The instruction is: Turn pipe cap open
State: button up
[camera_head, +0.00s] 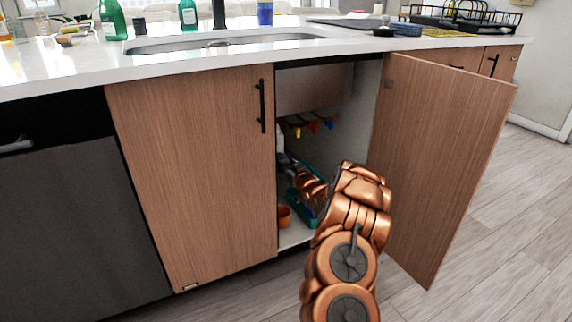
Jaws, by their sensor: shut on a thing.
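My copper-coloured arm reaches into the open cabinet under the sink. My gripper (290,168) is at its far end, small and dark, near the cabinet's left inner side behind the closed door's edge. It is shut on what appears to be the pipe cap. The cap itself is too small and covered to make out, and so is how far it is turned. The pipe around it is mostly hidden by the closed door and my wrist.
The left cabinet door (195,175) is closed; the right door (440,150) stands wide open beside my arm. An orange cup (284,217) and a teal tray (300,206) are on the cabinet floor. The countertop (75,70) overhangs above.

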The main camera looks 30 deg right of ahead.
jog(key=shift+r+p, duration=0.1)
jog(key=shift+p, duration=0.2)
jog(key=shift+r+n+p, duration=0.15)
jog(key=shift+n+p, duration=0.8)
jog(key=shift+n, duration=0.05)
jog(key=n+p, duration=0.7)
jog(key=n, duration=0.1)
jog(key=n+p, duration=0.5)
jog(key=shift+a+f+n+p, duration=0.1)
jog(key=shift+f+n+p, duration=0.15)
jog(key=shift+n+p, duration=1)
jog(key=shift+n, duration=0.35)
jog(key=o, duration=1.1)
jog(key=shift+o, duration=0.2)
